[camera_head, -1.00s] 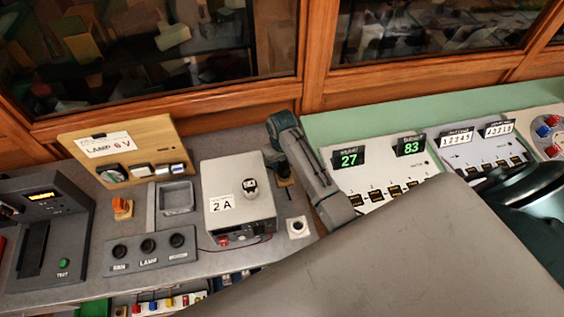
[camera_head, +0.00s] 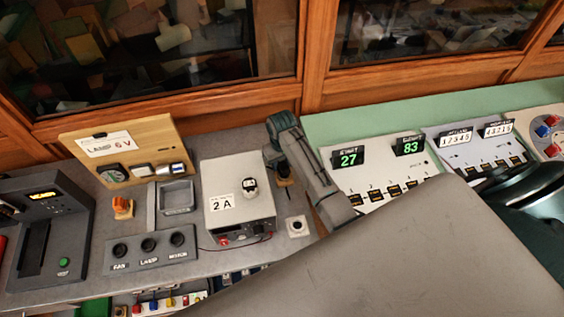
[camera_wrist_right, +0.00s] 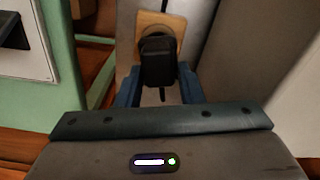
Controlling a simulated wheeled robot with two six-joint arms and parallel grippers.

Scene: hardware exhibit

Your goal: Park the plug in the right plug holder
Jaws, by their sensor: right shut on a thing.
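A black plug (camera_wrist_right: 158,62) sits between the two blue fingers of my right gripper (camera_wrist_right: 158,90) in the right wrist view, and the fingers are shut on it. My left gripper is not in view.
The grey power supply (camera_head: 239,205) marked 2 A stands close left of the right gripper. An orange holder (camera_head: 122,207) is farther left. A white socket (camera_head: 297,226) lies in front. The wooden-framed glass case (camera_head: 200,101) stands behind, and the digit panel (camera_head: 375,170) at right.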

